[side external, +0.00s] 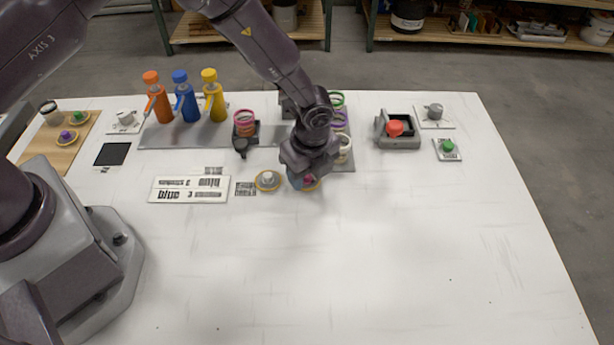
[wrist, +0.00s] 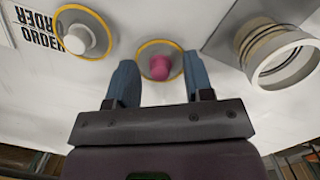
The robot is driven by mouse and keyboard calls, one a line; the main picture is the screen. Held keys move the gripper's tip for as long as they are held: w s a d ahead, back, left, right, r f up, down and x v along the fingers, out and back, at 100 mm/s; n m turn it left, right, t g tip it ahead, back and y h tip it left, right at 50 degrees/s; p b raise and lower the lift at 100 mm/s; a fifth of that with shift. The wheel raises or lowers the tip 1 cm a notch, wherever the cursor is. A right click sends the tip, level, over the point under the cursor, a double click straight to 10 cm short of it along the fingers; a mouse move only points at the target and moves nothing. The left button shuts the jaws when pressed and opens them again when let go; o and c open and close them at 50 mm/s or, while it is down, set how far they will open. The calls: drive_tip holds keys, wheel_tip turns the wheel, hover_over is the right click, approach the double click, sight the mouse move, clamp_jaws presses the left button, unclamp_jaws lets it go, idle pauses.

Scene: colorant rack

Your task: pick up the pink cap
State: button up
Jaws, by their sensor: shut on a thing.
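The pink cap (wrist: 160,67) sits between the two blue fingers of my gripper (wrist: 159,88) in the wrist view. My gripper is shut on it. A yellow-rimmed round dish (wrist: 158,46) lies right at the cap, beyond the fingertips. In the side view the cap (side external: 308,180) shows as a small pink spot beside my gripper (side external: 303,184), low over the white table. The wrist view does not show clearly whether the cap is lifted off the dish.
A second yellow-rimmed dish with a white cap (side external: 268,177) stands just to the left. A metal rack with colored rings (side external: 342,140) is behind. Several spray bottles (side external: 184,100) stand at back left; a grey holder with a red item (side external: 395,128) is at right. The front table is clear.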

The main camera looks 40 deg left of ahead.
drive_tip(key=shift+r, duration=0.6)
drive_tip(key=r, duration=0.3)
drive_tip(key=shift+s+a, duration=0.1)
drive_tip(key=shift+s, duration=0.2)
drive_tip(key=s+a+r, duration=0.2)
drive_tip(key=s+r, duration=0.2)
drive_tip(key=s, duration=0.2)
drive_tip(key=s+a+r, duration=0.3)
drive_tip(key=s+r, duration=0.2)
drive_tip(key=s, duration=0.1)
drive_tip(key=shift+w+a+f+n+g, duration=0.1)
drive_tip(key=shift+w+a+f+n, duration=0.95)
drive_tip(key=shift+w+a, duration=1.1)
drive_tip(key=shift+w+a+f+n+g, duration=0.1)
drive_tip(key=shift+w+a+f+n, duration=1)
drive_tip(key=shift+w+a, duration=1.05)
drive_tip(key=shift+w+a+f+n+g, duration=0.1)
drive_tip(key=shift+w+a+f+n, duration=0.95)
drive_tip(key=shift+w+a, duration=1.1)
drive_tip(key=shift+s+a+f, duration=0.15)
drive_tip(key=shift+f, duration=0.5)
